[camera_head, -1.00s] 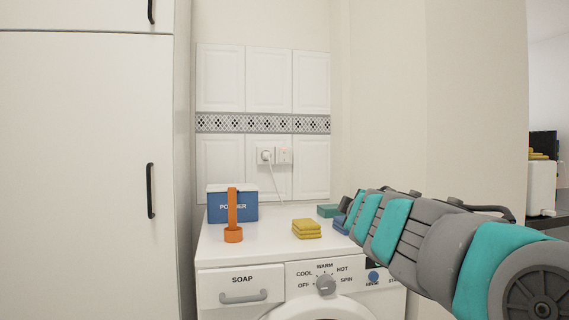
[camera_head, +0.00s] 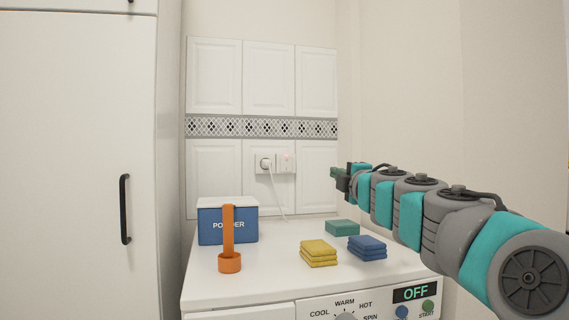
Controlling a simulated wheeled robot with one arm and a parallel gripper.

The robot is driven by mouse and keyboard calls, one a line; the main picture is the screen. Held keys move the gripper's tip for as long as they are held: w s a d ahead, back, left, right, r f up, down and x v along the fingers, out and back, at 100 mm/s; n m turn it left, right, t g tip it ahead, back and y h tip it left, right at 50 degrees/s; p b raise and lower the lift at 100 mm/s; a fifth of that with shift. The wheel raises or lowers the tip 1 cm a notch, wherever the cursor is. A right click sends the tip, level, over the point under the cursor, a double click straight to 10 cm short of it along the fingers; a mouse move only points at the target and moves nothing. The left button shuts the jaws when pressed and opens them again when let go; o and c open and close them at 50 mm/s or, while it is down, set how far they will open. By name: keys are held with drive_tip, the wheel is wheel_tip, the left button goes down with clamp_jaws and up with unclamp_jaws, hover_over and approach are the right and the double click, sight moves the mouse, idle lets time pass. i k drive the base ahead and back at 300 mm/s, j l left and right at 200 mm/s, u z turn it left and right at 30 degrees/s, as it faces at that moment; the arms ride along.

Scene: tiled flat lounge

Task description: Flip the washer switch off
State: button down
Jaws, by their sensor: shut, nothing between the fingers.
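The washer switch (camera_head: 287,162) is a small white wall switch with a faint reddish spot, set beside the plugged-in socket (camera_head: 265,163) on the tiled wall. My arm reaches in from the right. My gripper (camera_head: 334,172) is shut and empty, pointing left. In the picture it is to the right of the switch and slightly lower, with a gap between them. I cannot tell its exact distance from the wall. The washer (camera_head: 270,272) stands below, and its display (camera_head: 415,292) reads OFF.
A white plug cord (camera_head: 276,194) hangs from the socket. A tall cabinet (camera_head: 70,170) stands at left.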

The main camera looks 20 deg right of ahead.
sight(286, 162)
drive_tip(key=i, duration=1)
